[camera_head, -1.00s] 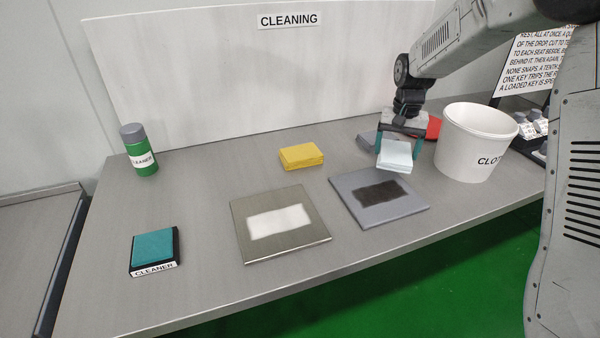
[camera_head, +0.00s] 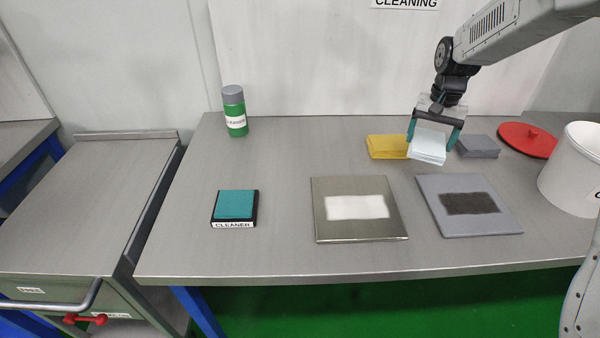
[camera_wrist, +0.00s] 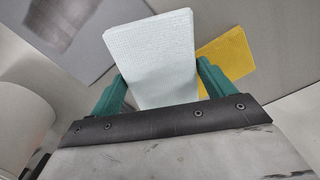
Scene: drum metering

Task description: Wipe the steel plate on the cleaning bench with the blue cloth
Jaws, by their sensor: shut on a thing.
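My gripper (camera_head: 433,136) is shut on a pale blue folded cloth (camera_head: 428,148) and holds it above the back of the bench, in front of the gap between a yellow cloth and a grey cloth. In the wrist view the blue cloth (camera_wrist: 152,55) sits between the two green fingers. A bare-metal plate with a white smear, the steel plate (camera_head: 334,229), lies flat at the bench's front middle, to the left of and nearer than my gripper. A blue-grey plate (camera_head: 480,225) with a dark patch lies to its right.
The yellow cloth (camera_head: 387,146) and grey cloth (camera_head: 478,146) lie near my gripper. A red lid (camera_head: 527,139) and white bucket (camera_head: 575,170) stand right. A green cleaner bottle (camera_head: 235,112) and teal pad on a black tray (camera_head: 235,205) are left. The bench (camera_head: 290,165) is clear between.

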